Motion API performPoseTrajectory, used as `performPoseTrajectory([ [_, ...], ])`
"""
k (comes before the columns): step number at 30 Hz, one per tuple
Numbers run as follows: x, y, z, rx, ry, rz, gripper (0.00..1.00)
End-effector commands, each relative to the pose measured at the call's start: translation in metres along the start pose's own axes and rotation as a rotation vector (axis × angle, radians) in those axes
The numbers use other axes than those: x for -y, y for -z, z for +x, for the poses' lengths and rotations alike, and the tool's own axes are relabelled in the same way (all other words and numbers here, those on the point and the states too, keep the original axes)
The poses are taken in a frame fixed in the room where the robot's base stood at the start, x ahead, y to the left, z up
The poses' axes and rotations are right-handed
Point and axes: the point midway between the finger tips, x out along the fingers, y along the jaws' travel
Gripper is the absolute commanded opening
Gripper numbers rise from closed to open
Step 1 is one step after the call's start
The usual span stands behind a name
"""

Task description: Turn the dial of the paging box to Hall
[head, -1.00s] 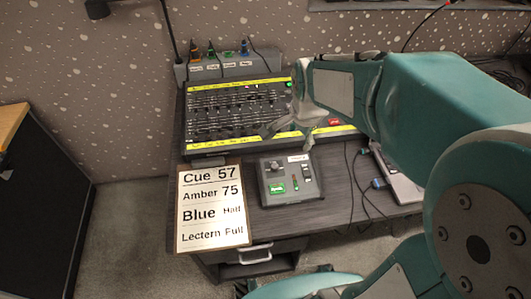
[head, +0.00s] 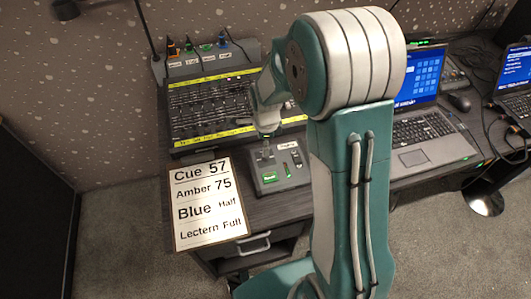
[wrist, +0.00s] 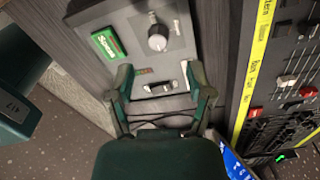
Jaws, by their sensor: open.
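A small grey control box (head: 287,182) with a green label sits at the desk's front edge in the head view. Its small white label is too blurred to confirm as the paging box. In the wrist view the box (wrist: 183,62) shows a round dial (wrist: 158,38) with a silver top, a green label (wrist: 108,43) and a small slider. The dial's setting cannot be read. My gripper (wrist: 163,84) is open and empty, its fingers apart below the dial in the picture. In the head view my gripper (head: 266,135) is over the box's back part and hides some of it.
A fader console (head: 208,108) with yellow strips stands behind the box. A cue sheet (head: 207,205) lies at the left, close to the box. A laptop (head: 425,130) stands to the right, partly behind my arm. Cables lie on the desk further right.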

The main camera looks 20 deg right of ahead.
Motion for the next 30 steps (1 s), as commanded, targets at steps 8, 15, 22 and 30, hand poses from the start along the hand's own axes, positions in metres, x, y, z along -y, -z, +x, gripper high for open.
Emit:
performPoseTrajectory([
  [8, -0.001, 0.000, 0.046, -0.001, -0.003, 0.000, 0.68],
  [15, 0.000, 0.001, 0.058, 0.001, 0.001, 0.000, 0.68],
  [22, 0.000, 0.000, 0.058, 0.001, 0.001, 0.000, 0.50],
  [30, 0.000, 0.000, 0.058, 0.001, 0.001, -0.001, 0.00],
])
